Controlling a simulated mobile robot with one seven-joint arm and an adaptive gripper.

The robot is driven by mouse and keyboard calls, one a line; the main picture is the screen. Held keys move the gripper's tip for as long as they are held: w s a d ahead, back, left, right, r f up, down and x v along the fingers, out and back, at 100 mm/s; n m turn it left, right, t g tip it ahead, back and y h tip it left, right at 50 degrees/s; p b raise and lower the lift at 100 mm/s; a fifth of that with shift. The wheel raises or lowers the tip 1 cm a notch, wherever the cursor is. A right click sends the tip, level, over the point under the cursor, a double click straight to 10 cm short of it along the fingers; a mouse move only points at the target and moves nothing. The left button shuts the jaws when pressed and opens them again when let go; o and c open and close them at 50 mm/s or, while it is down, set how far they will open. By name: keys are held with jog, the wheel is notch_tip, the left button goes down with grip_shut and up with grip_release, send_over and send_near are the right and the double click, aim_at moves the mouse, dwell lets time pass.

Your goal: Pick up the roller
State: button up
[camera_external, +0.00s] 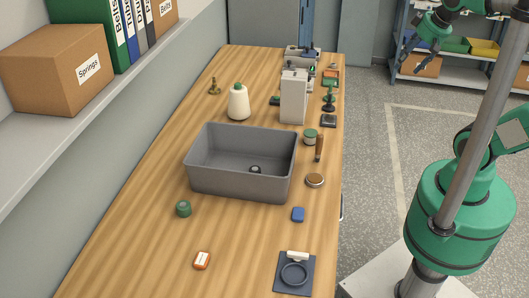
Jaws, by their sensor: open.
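A short white cylinder (298,256), which looks most like the roller, lies on its side on a dark square mat (307,278) at the table's near right. A dark ring (294,273) lies on the same mat, just in front of it. A small dark round piece (255,170) sits inside the grey tray (236,183); it is too small to make out fully. My gripper (411,58) is open and empty at the upper right, raised beyond the table's right edge and far from the white cylinder.
A green-topped round piece (183,209), an orange-white box (202,260), a blue block (298,214) and a round brown-topped piece (315,180) lie around the tray.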

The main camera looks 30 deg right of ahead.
jog(key=w+a+f+g+p, duration=0.15)
jog(key=w+a, duration=0.25)
jog(key=w, duration=0.5)
jog(key=w+a+p, duration=0.2)
jog(key=w+a, duration=0.3)
jog(key=w, duration=0.5)
jog(key=w+a+g+p, duration=0.15)
jog(key=w+a, duration=0.25)
jog(key=w, duration=0.5)
jog(key=w+a+f+p, duration=0.1)
jog(key=w+a+f, duration=0.4)
jog(key=f, duration=0.3)
jog(key=w+a+f+g+p, duration=0.1)
jog(key=w+a+f, duration=0.3)
jog(key=a+f, duration=0.4)
jog(key=w+a+f+g+p, duration=0.1)
jog(key=w+a+f+p, duration=0.2)
jog(key=f, duration=0.6)
jog(key=w+a, duration=0.2)
jog(key=a, duration=0.1)
jog(key=shift+w+a+f+m, duration=0.15)
jog(key=shift+w+f+m, duration=0.15)
jog(key=shift+w, duration=0.05)
jog(key=shift+f, duration=4.3)
jog(key=shift+f, duration=0.1)
jog(key=shift+f+p, duration=0.45)
jog(key=shift+f, duration=2.05)
